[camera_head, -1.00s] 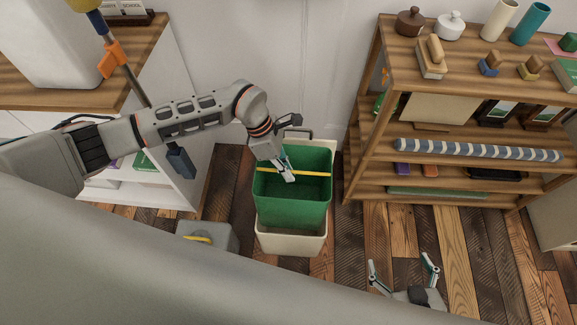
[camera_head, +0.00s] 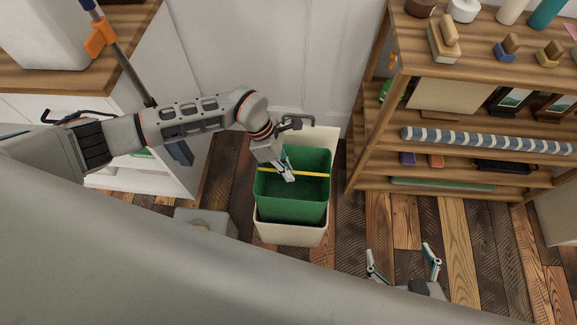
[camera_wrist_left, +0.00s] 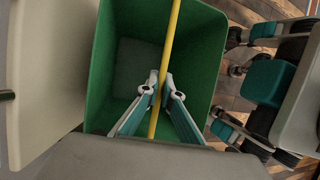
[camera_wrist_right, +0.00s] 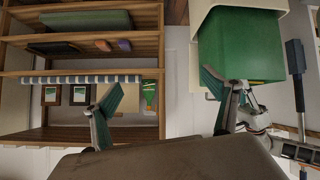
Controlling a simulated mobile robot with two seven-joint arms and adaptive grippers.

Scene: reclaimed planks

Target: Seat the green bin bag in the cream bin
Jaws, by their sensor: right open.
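The green bin bag (camera_head: 292,207) is box-shaped and open at the top, with a yellow bar (camera_head: 305,173) across its mouth. It stands upright over the cream bin (camera_head: 290,234), whose front rim shows below it and whose back shows behind. How deep its base sits inside is hidden. My left gripper (camera_head: 287,175) is at the middle of the bar. In the left wrist view its fingertips (camera_wrist_left: 164,88) close on the bar from both sides above the bag's interior (camera_wrist_left: 135,70). My right gripper (camera_head: 404,262) is open and empty, right of the bin.
A wooden shelf (camera_head: 440,135) with several goods stands right of the bin. A white cabinet (camera_head: 150,175) with a wooden top is on the left. A grey box-like object (camera_head: 207,222) lies on the floor left of the bin. Plank floor (camera_head: 360,220) is clear between bin and shelf.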

